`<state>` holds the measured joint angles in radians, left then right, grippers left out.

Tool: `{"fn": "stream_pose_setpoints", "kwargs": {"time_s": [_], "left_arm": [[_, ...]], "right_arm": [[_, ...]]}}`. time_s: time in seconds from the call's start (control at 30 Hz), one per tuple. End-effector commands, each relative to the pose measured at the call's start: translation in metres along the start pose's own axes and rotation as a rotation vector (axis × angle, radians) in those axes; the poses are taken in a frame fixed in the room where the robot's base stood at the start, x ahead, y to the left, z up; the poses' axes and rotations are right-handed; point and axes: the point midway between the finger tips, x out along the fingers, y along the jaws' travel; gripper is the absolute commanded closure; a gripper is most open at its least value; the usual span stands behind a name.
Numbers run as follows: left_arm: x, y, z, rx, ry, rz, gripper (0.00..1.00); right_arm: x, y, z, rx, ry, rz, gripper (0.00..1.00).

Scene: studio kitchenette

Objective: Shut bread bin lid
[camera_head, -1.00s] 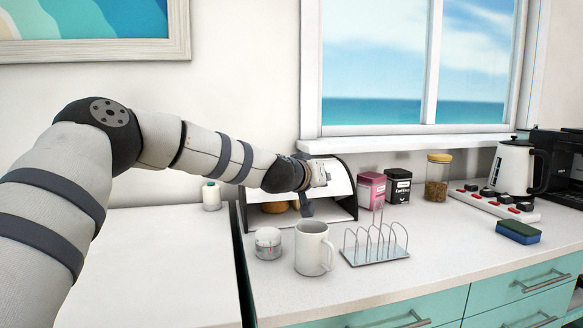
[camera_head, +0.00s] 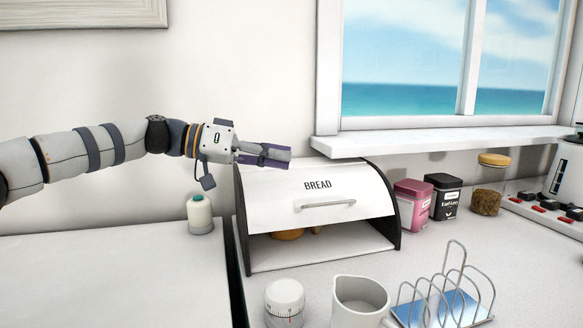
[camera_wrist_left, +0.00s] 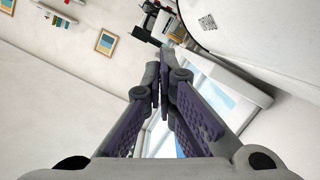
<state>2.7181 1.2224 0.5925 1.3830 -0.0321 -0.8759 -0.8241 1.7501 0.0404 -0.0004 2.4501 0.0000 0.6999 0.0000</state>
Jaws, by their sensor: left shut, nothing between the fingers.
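The bread bin (camera_head: 388,208) stands on the counter against the wall, with black side panels. Its white lid (camera_head: 270,195), marked BREAD, is partly lowered. A gap stays open along the lower front, and something brown like bread (camera_head: 288,235) shows inside. The lid's metal handle (camera_head: 325,205) is on its front. My left gripper (camera_head: 284,156) is shut and empty, just above the lid's upper left part; I cannot tell if it touches. In the left wrist view its fingers (camera_wrist_left: 162,85) are together, with a white curved surface beyond at top right. My right gripper is not in view.
A white mug (camera_head: 360,300), a kitchen timer (camera_head: 285,300) and a toast rack (camera_head: 440,308) stand in front of the bin. Pink (camera_head: 411,205) and black (camera_head: 443,197) tins stand to its right. A bottle (camera_head: 200,214) stands left. The window sill (camera_head: 440,140) juts out above.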

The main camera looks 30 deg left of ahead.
Motion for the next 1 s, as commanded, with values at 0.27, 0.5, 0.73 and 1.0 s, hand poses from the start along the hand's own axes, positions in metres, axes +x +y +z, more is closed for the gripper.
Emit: {"fn": "stream_pose_setpoints", "kwargs": {"time_s": [0.27, 0.5, 0.73, 1.0], "left_arm": [[0.067, -0.007, 0.009, -0.012, -0.014, -0.003, 1.00], [0.088, -0.001, 0.025, -0.005, -0.001, -0.001, 1.00], [0.092, -0.002, 0.040, -0.004, -0.001, -0.003, 1.00], [0.092, -0.003, 0.041, -0.004, -0.002, -0.004, 1.00]], "right_arm": [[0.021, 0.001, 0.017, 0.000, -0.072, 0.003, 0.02], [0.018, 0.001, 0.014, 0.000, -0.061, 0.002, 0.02], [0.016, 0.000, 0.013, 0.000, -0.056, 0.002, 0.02], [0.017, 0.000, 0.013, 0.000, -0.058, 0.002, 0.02]]}}
